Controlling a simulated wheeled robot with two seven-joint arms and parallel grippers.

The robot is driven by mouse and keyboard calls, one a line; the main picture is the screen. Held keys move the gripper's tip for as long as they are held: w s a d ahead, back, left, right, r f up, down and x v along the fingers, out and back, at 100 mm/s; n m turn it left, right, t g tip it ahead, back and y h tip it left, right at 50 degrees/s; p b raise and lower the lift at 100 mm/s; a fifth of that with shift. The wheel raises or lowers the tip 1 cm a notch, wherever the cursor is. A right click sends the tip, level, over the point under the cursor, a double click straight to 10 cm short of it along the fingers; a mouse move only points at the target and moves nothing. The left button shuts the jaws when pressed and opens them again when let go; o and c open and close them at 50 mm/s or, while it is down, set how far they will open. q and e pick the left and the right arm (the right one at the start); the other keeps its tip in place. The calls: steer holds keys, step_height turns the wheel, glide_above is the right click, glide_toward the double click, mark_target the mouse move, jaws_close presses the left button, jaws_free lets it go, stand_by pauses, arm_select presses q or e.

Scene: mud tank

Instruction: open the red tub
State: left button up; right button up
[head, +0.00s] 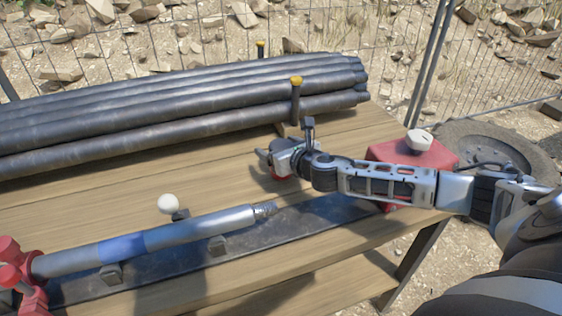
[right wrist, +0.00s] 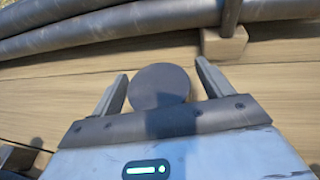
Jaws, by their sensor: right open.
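My right gripper (head: 267,158) reaches in from the right, low over the middle of the table. In the right wrist view its two fingers (right wrist: 160,76) are open and spread. A dark round disc (right wrist: 160,88), like a lid seen from above, lies between them. A small patch of red (head: 283,176) shows just under the gripper in the head view and may be the side of the red tub; the gripper hides most of it. I cannot tell whether the fingers touch the disc. My left gripper is not in view.
Dark pipes (head: 180,100) lie stacked at the back beside yellow-capped posts (head: 296,95). A grey-blue rod (head: 150,240) lies in front, by a red fixture (head: 20,280). A red box (head: 405,152) with a white top piece stands behind my right arm. A white ball (head: 168,203) is at left.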

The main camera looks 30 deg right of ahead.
steer(key=shift+w+f, duration=0.1)
steer(key=shift+w, duration=0.2)
steer(key=c, duration=1.3)
steer(key=shift+r, duration=0.2)
